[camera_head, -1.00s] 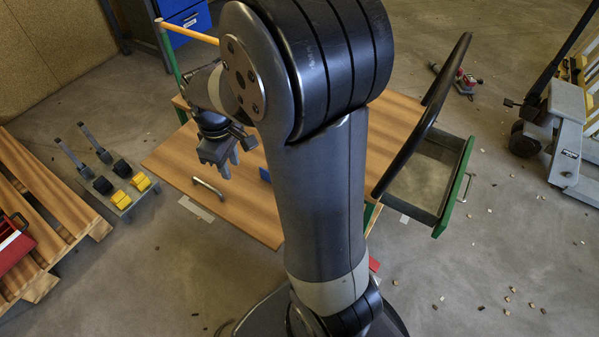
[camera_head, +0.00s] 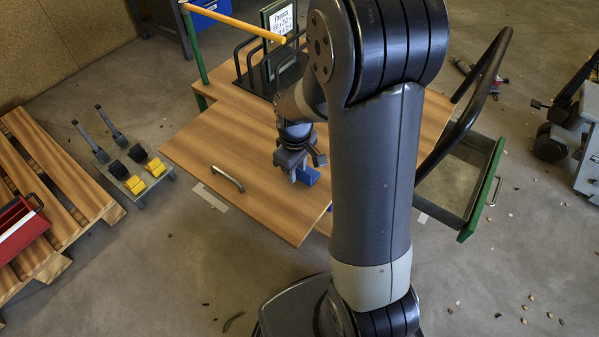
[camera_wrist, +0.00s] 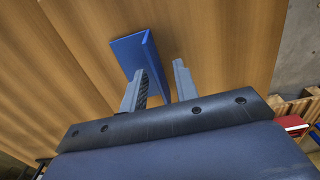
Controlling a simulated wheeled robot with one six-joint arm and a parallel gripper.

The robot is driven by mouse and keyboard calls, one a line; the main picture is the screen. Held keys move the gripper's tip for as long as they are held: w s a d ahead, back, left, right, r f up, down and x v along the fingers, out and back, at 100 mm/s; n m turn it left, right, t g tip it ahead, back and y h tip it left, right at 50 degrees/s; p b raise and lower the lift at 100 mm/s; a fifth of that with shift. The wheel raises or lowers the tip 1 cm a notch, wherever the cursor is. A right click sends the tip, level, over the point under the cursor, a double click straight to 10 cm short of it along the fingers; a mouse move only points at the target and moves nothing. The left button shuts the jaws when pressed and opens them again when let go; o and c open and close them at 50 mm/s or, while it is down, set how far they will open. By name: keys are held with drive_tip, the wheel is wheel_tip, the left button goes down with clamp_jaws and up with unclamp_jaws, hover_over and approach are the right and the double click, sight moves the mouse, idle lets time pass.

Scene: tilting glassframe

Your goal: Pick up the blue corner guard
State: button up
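The blue corner guard (camera_head: 308,177) lies on the wooden table (camera_head: 215,150), beside my gripper (camera_head: 291,172), which partly hides it in the head view. In the wrist view, the guard (camera_wrist: 130,54) is an angled piece with two faces meeting along an edge. My gripper (camera_wrist: 160,85) is open there. One face of the guard appears between the two fingers, with a gap to the right finger. The left finger overlaps the guard's lower part, and contact there cannot be told.
A curved metal handle (camera_head: 228,179) lies on the table left of my gripper. A dark rack (camera_head: 262,80) with a sign stands at the back. An open green-edged drawer (camera_head: 455,185) sticks out at right. A pallet (camera_head: 60,165) is on the floor at left.

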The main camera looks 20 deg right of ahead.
drive_tip(key=shift+c, duration=0.4)
clamp_jaws()
